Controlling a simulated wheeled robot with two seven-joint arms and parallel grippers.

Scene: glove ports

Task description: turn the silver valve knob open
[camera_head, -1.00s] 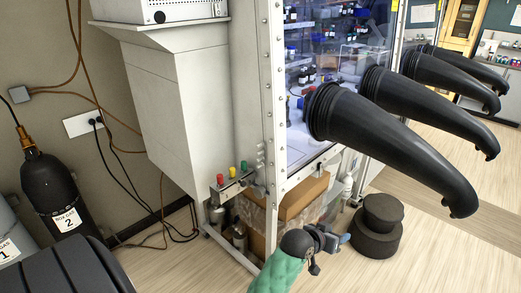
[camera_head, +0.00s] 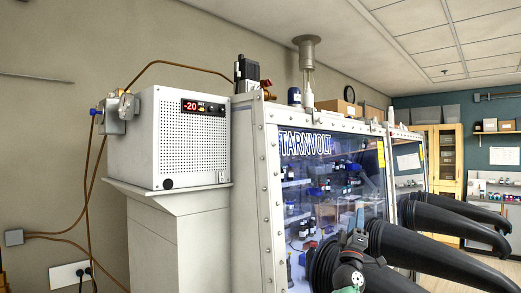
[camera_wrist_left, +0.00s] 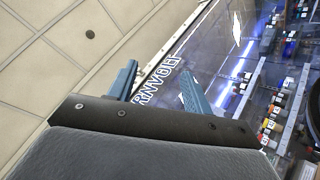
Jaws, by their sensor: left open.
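A silver valve fitting (camera_head: 120,112) is mounted on the left side of the white box, high against the wall. It has a small blue knob on its left and a silver round part near its top; I cannot tell clearly which part is the silver knob. My left gripper (camera_head: 357,236) is in front of the glove box, at the lower right, far from the valve. In the left wrist view, its two blue-grey fingers (camera_wrist_left: 158,90) are apart with nothing between them. The valve does not show in the wrist view. My right gripper is out of view.
The white box (camera_head: 190,150) with a red "-20" display stands on a pedestal left of the glove box (camera_head: 268,200). Black gloves (camera_head: 420,250) stick out at the lower right. Brown tubes run down from the valve along the wall.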

